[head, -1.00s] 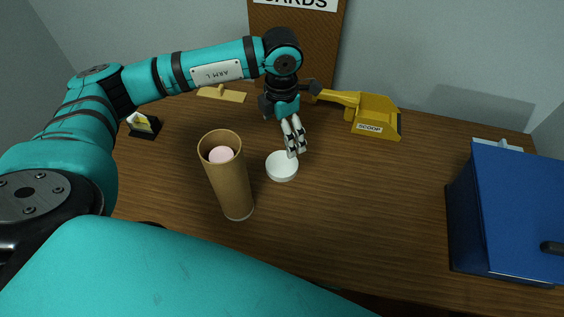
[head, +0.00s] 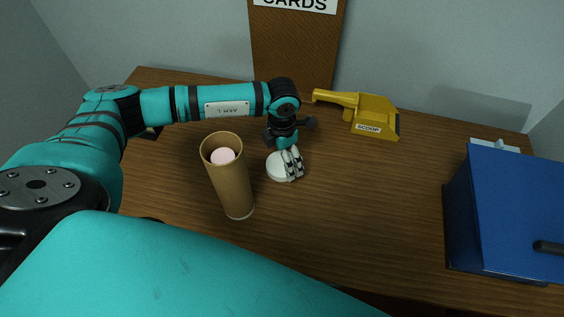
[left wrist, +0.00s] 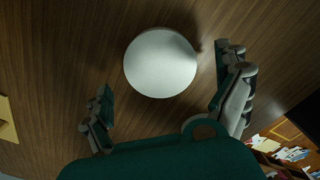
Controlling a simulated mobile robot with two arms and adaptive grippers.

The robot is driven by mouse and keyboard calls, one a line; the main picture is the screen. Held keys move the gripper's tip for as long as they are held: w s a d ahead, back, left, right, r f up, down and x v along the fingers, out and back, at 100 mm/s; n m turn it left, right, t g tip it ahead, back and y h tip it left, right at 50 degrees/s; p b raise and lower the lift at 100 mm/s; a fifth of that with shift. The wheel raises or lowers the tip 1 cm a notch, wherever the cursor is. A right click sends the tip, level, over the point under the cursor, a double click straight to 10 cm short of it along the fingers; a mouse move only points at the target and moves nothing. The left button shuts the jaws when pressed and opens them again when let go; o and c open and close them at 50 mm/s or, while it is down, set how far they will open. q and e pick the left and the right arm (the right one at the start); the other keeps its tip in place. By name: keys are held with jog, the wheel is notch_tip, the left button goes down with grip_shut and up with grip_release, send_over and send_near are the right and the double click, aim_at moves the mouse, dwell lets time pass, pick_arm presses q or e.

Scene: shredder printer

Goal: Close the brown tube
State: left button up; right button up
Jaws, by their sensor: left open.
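The brown tube (head: 232,186) stands upright on the desk in the head view, its top open, with something pink (head: 222,156) inside near the rim. A round white cap (head: 278,168) lies flat on the desk to the right of the tube. In the left wrist view the cap (left wrist: 160,62) lies ahead of the fingers, between their lines. My left gripper (head: 292,164) is open and low over the cap's right side in the head view; its fingers (left wrist: 168,103) are spread wide in the left wrist view. I cannot tell whether they touch the cap. My right gripper is not in view.
A yellow scoop (head: 370,116) lies at the back right of the wooden desk (head: 370,200). A blue box (head: 510,210) stands at the right. A brown board marked CARDS (head: 295,50) is behind my left arm. The desk between cap and blue box is clear.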

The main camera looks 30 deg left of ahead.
aim_at(282, 163)
pick_arm(q)
jog(key=shift+f, duration=1.45)
jog(key=c, duration=0.8)
notch_tip(282, 163, up, 10)
jog(key=shift+r+b, duration=0.1)
jog(key=shift+b, duration=0.45)
